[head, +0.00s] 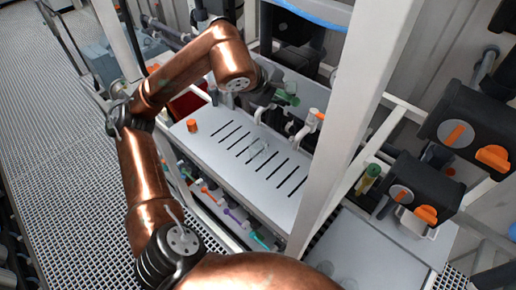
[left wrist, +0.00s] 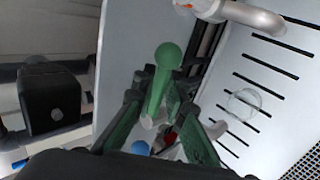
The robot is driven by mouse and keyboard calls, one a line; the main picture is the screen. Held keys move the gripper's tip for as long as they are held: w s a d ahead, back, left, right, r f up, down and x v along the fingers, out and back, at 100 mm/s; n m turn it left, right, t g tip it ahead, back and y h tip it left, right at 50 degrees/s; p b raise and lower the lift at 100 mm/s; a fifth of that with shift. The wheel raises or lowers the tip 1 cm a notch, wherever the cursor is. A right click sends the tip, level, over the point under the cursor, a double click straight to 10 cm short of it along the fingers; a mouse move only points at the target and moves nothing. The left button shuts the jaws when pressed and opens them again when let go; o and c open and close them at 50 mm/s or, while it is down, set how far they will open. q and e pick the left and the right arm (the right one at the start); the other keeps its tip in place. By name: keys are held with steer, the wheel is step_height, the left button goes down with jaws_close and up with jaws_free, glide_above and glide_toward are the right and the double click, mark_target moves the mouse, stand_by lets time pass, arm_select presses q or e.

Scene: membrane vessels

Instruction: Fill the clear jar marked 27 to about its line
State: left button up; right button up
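A small clear jar (head: 257,150) stands on the slotted pale tray (head: 210,150). In the left wrist view the clear round shape (left wrist: 243,102) shows over the slots. No number, line or liquid level can be read on it. My left gripper (head: 278,92) is beyond the jar, near the tray's far edge, at a green handle (head: 288,98). In the left wrist view the green round-ended handle (left wrist: 168,58) runs between the two fingers; whether both touch it is unclear. My right gripper is not in view.
A white tap with an orange top (head: 314,118) stands at the tray's far edge, right of my gripper. An orange cap (head: 192,126) is at the tray's left. A pale upright post (head: 345,130) rises at the right. Dark pump units (head: 470,130) stand beyond it.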

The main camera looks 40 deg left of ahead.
arm_select(q)
jaws_close()
steer(key=s+m+h+b, duration=0.1)
steer(key=m+b, duration=0.1)
steer(key=m+g+h+b, duration=0.1)
steer(key=m+h, duration=0.1)
steer(key=s+a+m+h+b, duration=0.1)
steer(key=m+b, duration=0.1)
steer(key=shift+s+g+h+b, duration=0.3)
stand_by(6.7)
